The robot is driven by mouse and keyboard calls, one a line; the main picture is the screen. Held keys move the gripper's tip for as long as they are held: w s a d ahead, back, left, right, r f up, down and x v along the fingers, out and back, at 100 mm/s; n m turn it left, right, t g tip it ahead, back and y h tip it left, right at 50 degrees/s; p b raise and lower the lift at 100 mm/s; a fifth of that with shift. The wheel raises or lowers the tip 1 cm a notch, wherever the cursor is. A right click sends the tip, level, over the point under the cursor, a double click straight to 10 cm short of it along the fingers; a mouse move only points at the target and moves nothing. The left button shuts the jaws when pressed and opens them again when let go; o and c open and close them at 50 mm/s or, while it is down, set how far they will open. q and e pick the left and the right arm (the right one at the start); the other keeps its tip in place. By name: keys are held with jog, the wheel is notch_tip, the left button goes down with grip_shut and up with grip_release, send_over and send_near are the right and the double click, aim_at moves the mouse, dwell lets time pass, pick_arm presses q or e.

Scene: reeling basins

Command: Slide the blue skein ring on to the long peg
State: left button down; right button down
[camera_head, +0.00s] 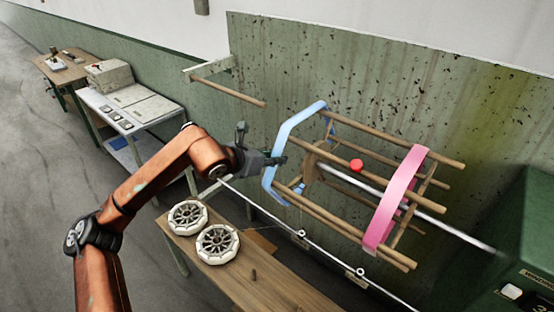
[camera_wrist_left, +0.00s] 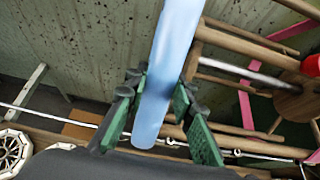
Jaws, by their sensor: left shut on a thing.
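The blue skein ring (camera_head: 284,137) is a pale blue angular loop at the left end of the wooden reel (camera_head: 375,203). I cannot tell whether it still surrounds the bar ends there. My left gripper (camera_head: 279,159) is shut on the ring's left side. In the left wrist view, a blue length of the ring (camera_wrist_left: 170,75) runs between the green-padded fingers (camera_wrist_left: 160,118). The long peg (camera_head: 228,91) is a bare wooden rod on a white wall bracket (camera_head: 208,68), above and left of the ring. My right gripper is not in view.
A pink ring (camera_head: 393,200) sits around the reel's right part, near a red ball (camera_head: 356,165). Two white wheels (camera_head: 217,243) lie on the wooden bench (camera_head: 262,278). A metal rail (camera_head: 320,252) runs below the reel. A green machine (camera_head: 520,250) stands at right.

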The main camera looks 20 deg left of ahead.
pick_arm(q)
jog(key=a, duration=0.1)
jog(key=w+a+b, duration=0.1)
jog(key=a, duration=0.1)
jog(key=shift+w+a, duration=0.1)
jog(key=shift+a, duration=0.05)
dwell(0.5)
jog(key=w+a, duration=0.2)
jog(key=a, duration=0.4)
jog(key=shift+w+a, duration=0.2)
jog(key=shift+a, duration=0.1)
dwell(0.6)
jog(key=shift+a, duration=0.1)
